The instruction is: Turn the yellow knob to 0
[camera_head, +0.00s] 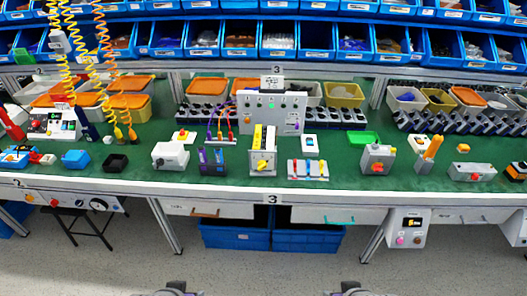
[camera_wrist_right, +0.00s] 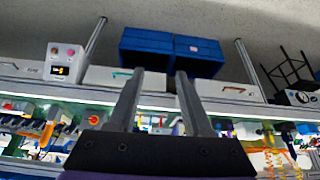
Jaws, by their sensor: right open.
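The yellow knob (camera_head: 262,165) sits on the front of a small upright switch box (camera_head: 256,158) on the green bench top, near the middle of the head view. Its pointer position is too small to read. My left gripper (camera_head: 177,288) and right gripper (camera_head: 348,288) show only as dark tips at the bottom edge, well short of the bench and apart from the knob. In the right wrist view my right gripper (camera_wrist_right: 158,75) has two parallel fingers spread apart with nothing between them. I cannot make out the yellow knob there.
A grey box with a red knob (camera_head: 378,159) stands to the right on the bench. A white box (camera_head: 170,155) and a purple holder (camera_head: 212,160) stand left of the switch. Blue crates (camera_head: 236,234) lie under the bench. The floor before the bench is clear.

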